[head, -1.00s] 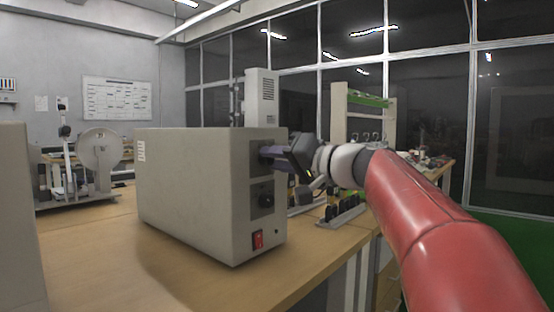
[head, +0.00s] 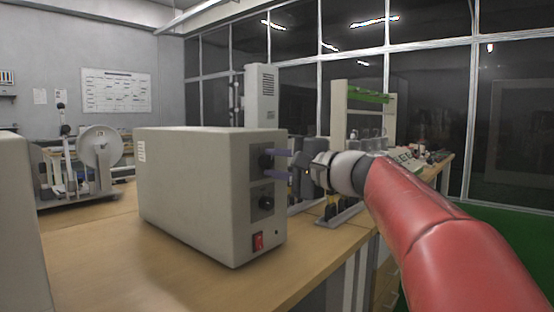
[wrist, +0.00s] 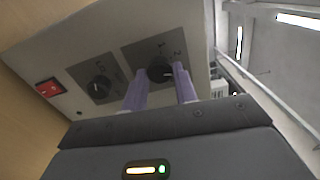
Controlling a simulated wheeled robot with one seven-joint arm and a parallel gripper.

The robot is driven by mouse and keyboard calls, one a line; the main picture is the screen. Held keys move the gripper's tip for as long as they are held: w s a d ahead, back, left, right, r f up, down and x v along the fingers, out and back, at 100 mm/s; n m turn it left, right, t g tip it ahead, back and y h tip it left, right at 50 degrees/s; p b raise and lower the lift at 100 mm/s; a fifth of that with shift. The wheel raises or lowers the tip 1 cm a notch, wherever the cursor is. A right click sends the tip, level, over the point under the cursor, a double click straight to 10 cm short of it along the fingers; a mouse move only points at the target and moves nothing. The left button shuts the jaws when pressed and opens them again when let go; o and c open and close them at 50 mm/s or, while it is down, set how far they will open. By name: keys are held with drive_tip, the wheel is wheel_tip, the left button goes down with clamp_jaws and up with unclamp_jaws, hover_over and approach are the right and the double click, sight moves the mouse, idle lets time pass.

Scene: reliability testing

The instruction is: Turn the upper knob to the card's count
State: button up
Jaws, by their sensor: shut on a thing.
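The grey box (head: 195,190) stands on the wooden bench with its control face toward my arm. Its upper knob (head: 265,161) is black, on a dark square plate with faint digits; it also shows in the wrist view (wrist: 159,71). A small white mark shows on the knob's right side there. The lower knob (head: 265,203) is free. I cannot make out a card with a count.
A red switch (head: 258,241) sits below the lower knob. A rack with dark items (head: 340,212) stands on the bench beyond my gripper. A reel stand (head: 95,160) is at the back left. Bare bench (head: 150,270) lies in front of the box.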

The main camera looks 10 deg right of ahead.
drive_tip(key=shift+f+m, duration=0.1)
drive_tip(key=shift+m, duration=0.5)
drive_tip(key=o, duration=1)
drive_tip(key=shift+c, duration=0.2)
drive_tip(key=v, duration=0.8)
